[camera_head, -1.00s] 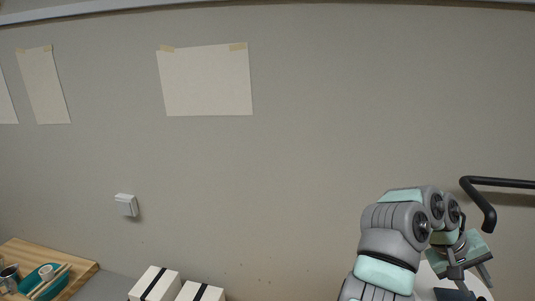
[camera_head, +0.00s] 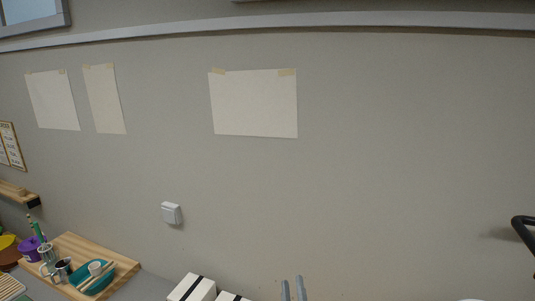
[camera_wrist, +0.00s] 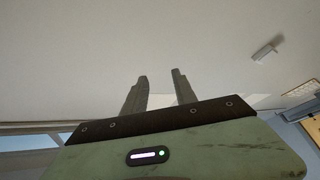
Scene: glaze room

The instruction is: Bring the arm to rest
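My gripper (camera_wrist: 159,76) shows in the wrist view with its two grey fingers apart and nothing between them. It points toward a pale, plain surface. In the head view, two grey tips stick up at the bottom edge, a little right of the middle; they look like the fingertips of my gripper (camera_head: 292,284). They are apart, in front of the wall. The rest of my arm is below the picture and hidden.
A wooden board (camera_head: 122,269) with a teal bowl (camera_head: 104,283) and cups stands at lower left. White boxes (camera_head: 193,288) with black bands are left of my fingertips. A black bar (camera_head: 525,229) juts in at right. The wall (camera_head: 390,170) between is bare.

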